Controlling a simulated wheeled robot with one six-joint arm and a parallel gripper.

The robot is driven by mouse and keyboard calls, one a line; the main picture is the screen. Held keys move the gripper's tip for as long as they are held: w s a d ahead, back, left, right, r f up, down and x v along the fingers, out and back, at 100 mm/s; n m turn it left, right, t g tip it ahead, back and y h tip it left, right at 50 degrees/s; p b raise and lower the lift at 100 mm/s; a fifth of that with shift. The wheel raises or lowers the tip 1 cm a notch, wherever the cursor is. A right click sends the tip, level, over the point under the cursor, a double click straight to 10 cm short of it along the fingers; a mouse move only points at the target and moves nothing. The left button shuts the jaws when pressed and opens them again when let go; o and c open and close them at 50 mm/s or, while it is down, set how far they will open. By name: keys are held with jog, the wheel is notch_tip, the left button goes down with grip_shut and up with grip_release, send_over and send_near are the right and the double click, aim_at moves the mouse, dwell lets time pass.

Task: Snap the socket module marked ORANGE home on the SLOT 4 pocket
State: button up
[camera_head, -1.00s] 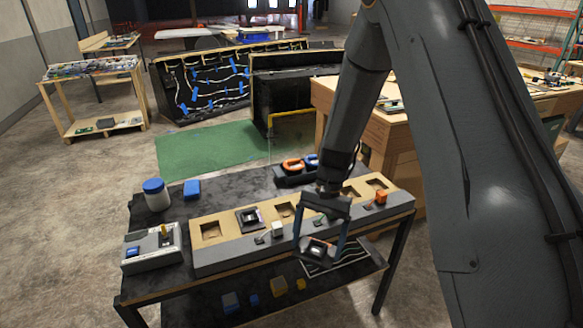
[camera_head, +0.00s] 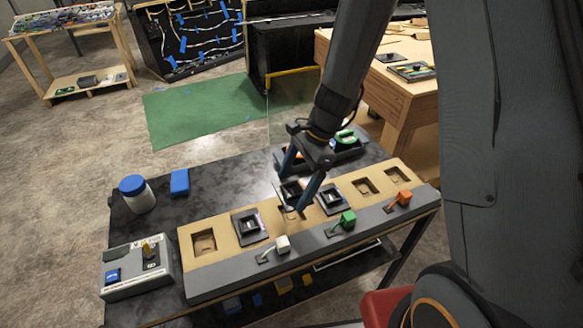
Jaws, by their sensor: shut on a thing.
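My gripper (camera_head: 291,194) is shut on a dark square socket module (camera_head: 291,188) and holds it over the middle of the console (camera_head: 190,259). Its marking cannot be read here. Below it a pocket (camera_head: 290,213) is partly hidden by the module and a finger; I cannot tell whether they touch. Similar dark modules sit in the pockets on either side, one on the left (camera_head: 250,227) and one on the right (camera_head: 331,199). The far left pocket (camera_head: 204,242) and the two right-hand pockets (camera_head: 366,187) and (camera_head: 397,175) are empty. No slot numbers are legible.
White (camera_head: 283,242), green (camera_head: 348,218) and orange (camera_head: 403,198) levers stand along the console's front. A black tray (camera_head: 350,155) with a green ring is behind my gripper. A jar (camera_head: 136,195), blue block (camera_head: 180,182) and grey control box (camera_head: 137,273) are at left.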

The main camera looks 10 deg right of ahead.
jog(key=shift+w+f, duration=0.25)
notch_tip(320, 180, down, 6)
jog(key=b, duration=0.6)
jog(key=shift+f, duration=0.1)
jog(key=shift+s+a, duration=0.1)
dwell(0.4)
jog(key=shift+f+b, duration=0.8)
jog(key=shift+f, duration=0.35)
dwell(2.0)
jog(key=o, duration=0.9)
